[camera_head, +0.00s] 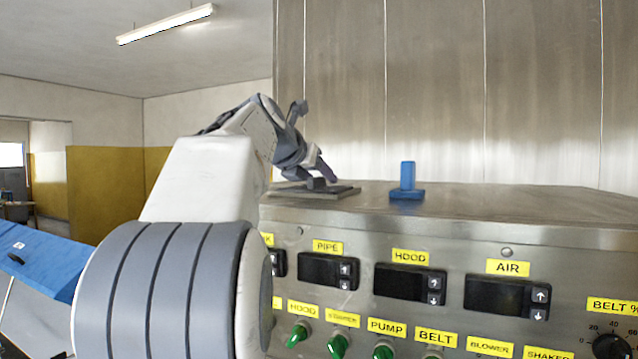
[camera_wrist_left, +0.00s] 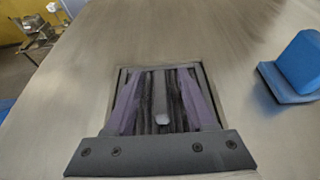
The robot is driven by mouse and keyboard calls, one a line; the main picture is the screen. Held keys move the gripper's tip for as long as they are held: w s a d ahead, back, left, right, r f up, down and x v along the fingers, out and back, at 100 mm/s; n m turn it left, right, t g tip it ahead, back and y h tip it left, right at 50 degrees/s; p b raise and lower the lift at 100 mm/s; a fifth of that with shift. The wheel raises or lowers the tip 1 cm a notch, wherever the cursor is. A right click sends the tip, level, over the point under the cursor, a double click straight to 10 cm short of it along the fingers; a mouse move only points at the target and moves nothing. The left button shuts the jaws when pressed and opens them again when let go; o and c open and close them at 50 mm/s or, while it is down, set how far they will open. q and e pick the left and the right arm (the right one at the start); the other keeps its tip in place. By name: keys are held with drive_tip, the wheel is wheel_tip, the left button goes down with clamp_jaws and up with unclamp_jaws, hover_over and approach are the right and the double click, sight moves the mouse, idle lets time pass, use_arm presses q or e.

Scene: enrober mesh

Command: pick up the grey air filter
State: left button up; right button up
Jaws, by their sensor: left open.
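The grey air filter (camera_head: 340,191) is a flat, dark grey square piece lying on the steel machine top, at its left part. In the left wrist view the filter (camera_wrist_left: 161,80) shows a thin frame, dark ribs and a small pale grip standing up in its middle. My left gripper (camera_head: 318,180) is low over the filter in the head view, pointing down. In the left wrist view its two purplish fingers (camera_wrist_left: 162,100) are apart, one on each side of the pale grip. I cannot tell whether they touch it. My right gripper is in neither view.
A blue block with an upright handle (camera_head: 407,183) stands right of the filter; it also shows in the left wrist view (camera_wrist_left: 298,68). The control panel (camera_head: 420,285) with displays and green knobs is on the machine's front. The machine top (camera_head: 520,200) is clear farther right.

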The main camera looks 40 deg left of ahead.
use_arm(q)
drive_tip(key=shift+w+a+f, duration=0.1)
drive_tip(key=shift+w+f, duration=0.15)
drive_tip(key=shift+w, duration=0.35)
clamp_jaws()
drive_tip(key=shift+r, duration=0.15)
